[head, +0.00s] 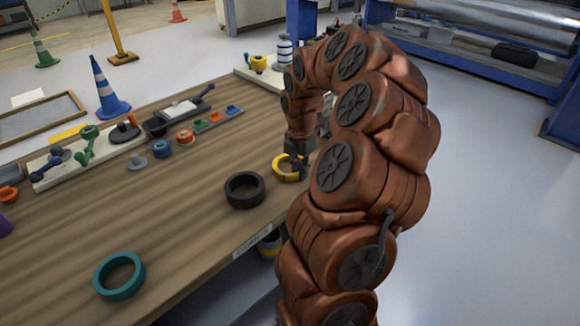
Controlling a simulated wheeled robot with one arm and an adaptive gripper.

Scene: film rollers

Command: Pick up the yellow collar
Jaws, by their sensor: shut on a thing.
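The yellow collar (280,172) is a ring near the right front edge of the wooden table, partly hidden behind my gripper. My gripper (299,168) points down and is shut on the right side of the yellow collar. I cannot tell whether the collar touches the table or is slightly above it. My copper-coloured arm hides the area to the right of the collar.
A black ring (245,190) lies just left of the yellow collar. A teal ring (119,276) lies nearer the front left. The wooden table (190,215) has bare room between them. Small parts, including an orange ring (185,136), stand along the far side.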

